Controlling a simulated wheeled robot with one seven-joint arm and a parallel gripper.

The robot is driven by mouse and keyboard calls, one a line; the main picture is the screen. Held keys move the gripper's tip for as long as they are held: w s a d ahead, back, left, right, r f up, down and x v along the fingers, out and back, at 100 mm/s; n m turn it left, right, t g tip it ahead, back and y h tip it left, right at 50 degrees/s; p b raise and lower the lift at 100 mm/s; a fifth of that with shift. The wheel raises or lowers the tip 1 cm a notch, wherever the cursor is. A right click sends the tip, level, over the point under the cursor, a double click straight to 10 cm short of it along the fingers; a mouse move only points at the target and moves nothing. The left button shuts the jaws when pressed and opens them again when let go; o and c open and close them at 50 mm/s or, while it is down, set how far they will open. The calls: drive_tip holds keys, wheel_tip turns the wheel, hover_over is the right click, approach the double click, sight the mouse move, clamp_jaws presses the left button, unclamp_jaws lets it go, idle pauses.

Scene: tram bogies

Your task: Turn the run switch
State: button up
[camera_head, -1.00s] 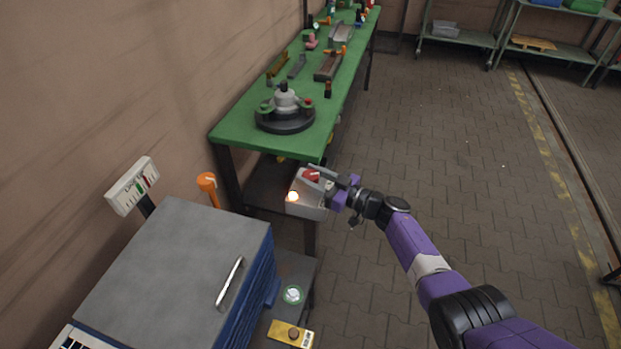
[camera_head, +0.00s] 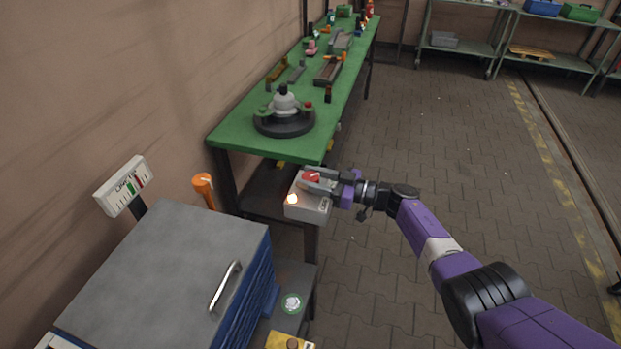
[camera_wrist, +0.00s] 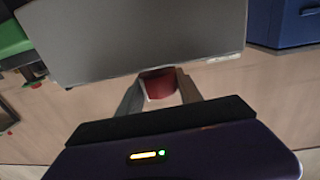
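The run switch is a red knob (camera_head: 311,177) with a pale mark, on top of a light grey box (camera_head: 308,208) at the near end of the green bench. My gripper (camera_head: 318,186) is at the knob, reaching in from the right. In the wrist view the red knob (camera_wrist: 159,81) fills the gap between my two grey fingers (camera_wrist: 159,88), which appear to close on its sides. The fingers hide part of the knob in the head view.
The green bench (camera_head: 235,135) holds a dark round fixture (camera_head: 284,120) and several parts. A blue cabinet with a grey top (camera_head: 165,255) stands at front left, beside an orange-headed post (camera_head: 203,184) and a gauge sign (camera_head: 123,186). Paved floor to the right is clear.

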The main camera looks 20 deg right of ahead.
drive_tip(key=o, duration=0.4)
drive_tip(key=shift+o, duration=0.2)
drive_tip(key=p+v, duration=0.1)
drive_tip(key=v, duration=0.6)
drive_tip(key=shift+s+d, duration=0.25)
